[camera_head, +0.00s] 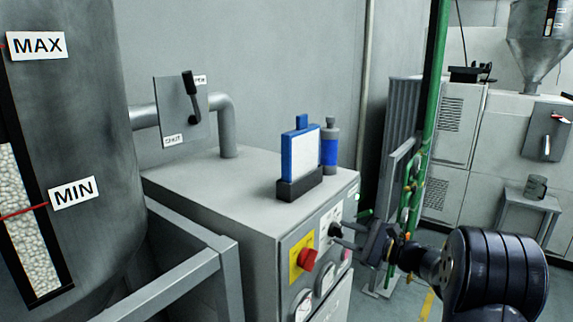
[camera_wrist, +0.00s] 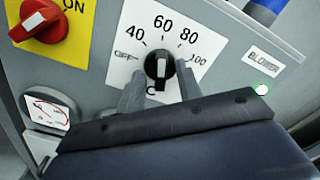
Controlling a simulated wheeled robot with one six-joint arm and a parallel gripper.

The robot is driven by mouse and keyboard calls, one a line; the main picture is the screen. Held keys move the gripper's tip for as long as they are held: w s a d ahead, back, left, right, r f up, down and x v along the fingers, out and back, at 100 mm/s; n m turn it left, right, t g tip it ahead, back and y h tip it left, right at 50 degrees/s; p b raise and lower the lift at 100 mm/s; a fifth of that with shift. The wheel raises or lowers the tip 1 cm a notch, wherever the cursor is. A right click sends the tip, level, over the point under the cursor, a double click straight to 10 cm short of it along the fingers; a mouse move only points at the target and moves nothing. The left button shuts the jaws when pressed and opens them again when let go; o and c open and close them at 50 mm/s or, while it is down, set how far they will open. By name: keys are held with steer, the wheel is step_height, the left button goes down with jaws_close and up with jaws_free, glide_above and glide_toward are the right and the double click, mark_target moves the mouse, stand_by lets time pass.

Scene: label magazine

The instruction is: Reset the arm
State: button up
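My gripper (camera_wrist: 158,84) is open at the front panel of the grey cabinet. In the wrist view its two fingers stand apart, one on each side of a black dial knob (camera_wrist: 159,67), with some room between finger and knob. The dial plate (camera_wrist: 128,32) reads OFF, 40, 60, 80, 100; the knob's white mark points up, near 60. In the head view my gripper (camera_head: 346,236) is at the panel, close to the dial, and my dark arm (camera_head: 495,275) reaches in from the lower right.
A red knob on a yellow ON plate (camera_wrist: 42,22) is left of the dial, above a gauge (camera_wrist: 48,112). A green lamp (camera_wrist: 263,90) is lit beside the BLOWER label. A blue-framed panel (camera_head: 301,155) and a grey-blue bottle (camera_head: 330,148) stand on the cabinet top (camera_head: 215,185). A green pole (camera_head: 432,90) rises behind.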

steer(key=n+b, duration=0.2)
steer(key=n, duration=0.3)
steer(key=shift+n, duration=0.3)
steer(key=shift+s+f, duration=0.1)
